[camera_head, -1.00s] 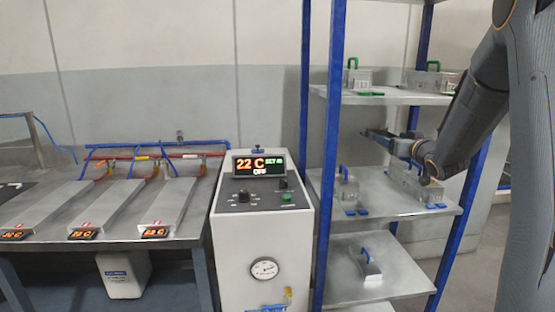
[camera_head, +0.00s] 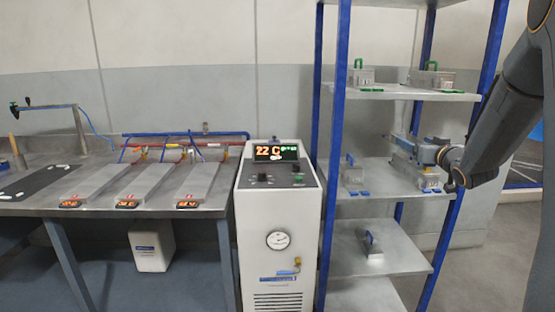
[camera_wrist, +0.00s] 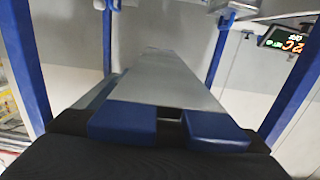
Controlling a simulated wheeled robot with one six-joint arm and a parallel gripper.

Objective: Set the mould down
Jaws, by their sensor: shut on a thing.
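My gripper (camera_head: 426,152) is at the right of the middle shelf, over a grey metal mould (camera_head: 428,182) with blue tabs at its foot. The mould appears to be at the shelf surface, but whether it bears on it is hard to tell. In the wrist view the blue fingertips (camera_wrist: 168,128) sit side by side at the bottom, shut on the mould; a grey metal surface stretches away beyond them. The grip itself is partly hidden. The middle shelf (camera_head: 385,190) also holds a smaller mould (camera_head: 353,177) at its left, apart from my gripper.
Blue posts (camera_head: 333,120) frame the rack. Green-handled moulds (camera_head: 362,76) stand on the shelf above, and a blue-handled one (camera_head: 372,245) on the shelf below. A white control cabinet (camera_head: 278,220) stands left of the rack, beside a bench (camera_head: 110,207) with several metal plates.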

